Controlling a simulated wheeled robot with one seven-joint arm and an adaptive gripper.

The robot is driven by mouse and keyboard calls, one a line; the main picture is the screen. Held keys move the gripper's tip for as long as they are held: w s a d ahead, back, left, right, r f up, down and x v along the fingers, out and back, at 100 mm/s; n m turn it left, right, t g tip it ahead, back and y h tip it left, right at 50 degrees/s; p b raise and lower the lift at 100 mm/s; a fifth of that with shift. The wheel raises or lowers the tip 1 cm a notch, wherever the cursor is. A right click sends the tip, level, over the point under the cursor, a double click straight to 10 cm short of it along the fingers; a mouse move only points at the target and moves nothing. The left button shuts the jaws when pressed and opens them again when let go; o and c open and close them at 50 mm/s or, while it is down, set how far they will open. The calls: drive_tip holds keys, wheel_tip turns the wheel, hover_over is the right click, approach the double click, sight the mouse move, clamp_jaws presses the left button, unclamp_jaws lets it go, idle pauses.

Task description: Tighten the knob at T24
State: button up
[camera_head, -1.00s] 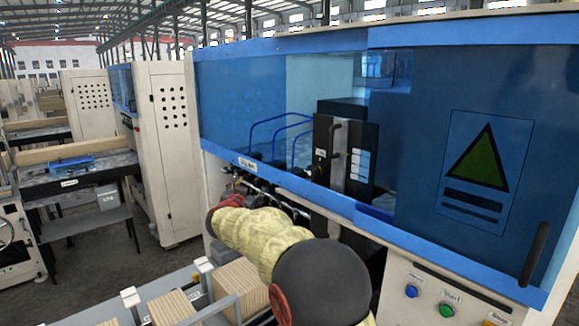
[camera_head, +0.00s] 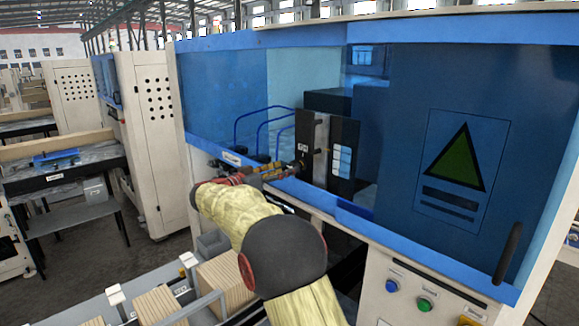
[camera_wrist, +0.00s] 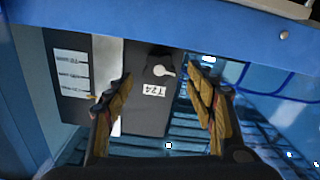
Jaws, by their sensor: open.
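The T24 label (camera_wrist: 154,90) shows upside down in the wrist view, on the dark face of a block (camera_wrist: 150,118). Just above it in that picture is a small pale, round-ended piece with a short stem, seemingly the knob (camera_wrist: 163,71). My gripper (camera_wrist: 161,75) is open, its two yellowish fingers left and right of the label and knob, not touching them. In the head view my gripper (camera_head: 272,172) points at the block (camera_head: 313,140) inside the blue machine opening. Its tips are close to the block's left side; the exact gap cannot be told.
A blue frame rail (camera_head: 350,215) runs below the opening, and a blue beam (camera_wrist: 200,18) crosses the top of the wrist view. Blue hoses (camera_head: 262,130) curve left of the block. A tinted door (camera_head: 440,150) covers the right side. Wooden blocks (camera_head: 158,305) stand below my arm.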

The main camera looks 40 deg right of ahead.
sight(290, 167)
drive_tip(key=shift+w+d+p, duration=0.15)
drive_tip(key=shift+d, duration=0.65)
drive_tip(key=shift+w+d+p, duration=0.1)
drive_tip(key=shift+d+p, duration=0.05)
drive_tip(key=shift+d, duration=0.6)
drive_tip(key=shift+c, duration=0.7)
drive_tip(key=c, duration=1)
drive_tip(key=shift+s, duration=0.1)
drive_tip(key=shift+c, duration=0.2)
drive_tip(key=m+b, duration=0.3)
drive_tip(key=m, duration=0.3)
drive_tip(key=m+b, duration=0.4)
drive_tip(key=m, duration=0.1)
drive_tip(key=shift+s+d+f+m, duration=0.1)
drive_tip(key=shift+s+f+m, duration=0.1)
drive_tip(key=shift+m, duration=0.2)
drive_tip(key=shift+b, duration=0.3)
